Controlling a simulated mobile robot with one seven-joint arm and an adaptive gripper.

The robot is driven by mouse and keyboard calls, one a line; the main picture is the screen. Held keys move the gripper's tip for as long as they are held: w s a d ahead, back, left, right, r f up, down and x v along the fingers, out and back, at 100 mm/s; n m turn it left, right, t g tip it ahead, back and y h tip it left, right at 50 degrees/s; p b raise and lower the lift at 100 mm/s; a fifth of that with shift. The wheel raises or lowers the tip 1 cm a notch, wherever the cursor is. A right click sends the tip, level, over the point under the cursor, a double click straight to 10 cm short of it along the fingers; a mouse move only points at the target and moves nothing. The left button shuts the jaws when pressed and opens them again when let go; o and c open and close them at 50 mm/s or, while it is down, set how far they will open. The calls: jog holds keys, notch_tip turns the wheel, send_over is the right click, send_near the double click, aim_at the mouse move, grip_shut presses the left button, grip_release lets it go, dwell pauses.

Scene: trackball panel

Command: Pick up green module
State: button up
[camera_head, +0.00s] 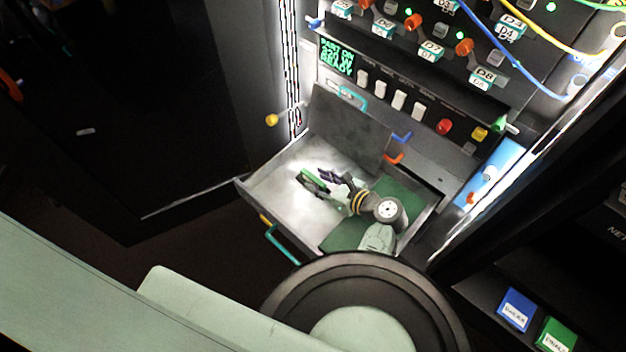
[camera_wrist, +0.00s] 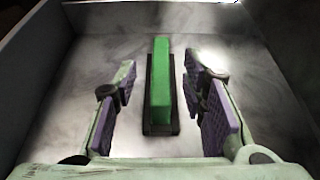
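The green module (camera_wrist: 161,82) is a long narrow green block on a dark base. In the wrist view it lies lengthwise on the drawer floor. My gripper (camera_wrist: 163,92) is open, with its purple-padded fingers apart on either side of the module and a gap on both sides. In the head view the green module (camera_head: 311,181) shows as a small green strip in the open drawer, beside my gripper (camera_head: 328,179). My arm hides part of the drawer.
The metal drawer (camera_head: 262,184) has raised walls and a teal handle (camera_head: 283,246) at its front. A dark green area (camera_head: 402,194) covers its right part. Above it is a panel with white switches (camera_head: 380,93). Blue (camera_head: 515,310) and green (camera_head: 555,335) labelled boxes sit lower right.

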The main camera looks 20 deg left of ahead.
jog(key=shift+x, duration=0.75)
jog(key=shift+c, duration=0.3)
grip_shut()
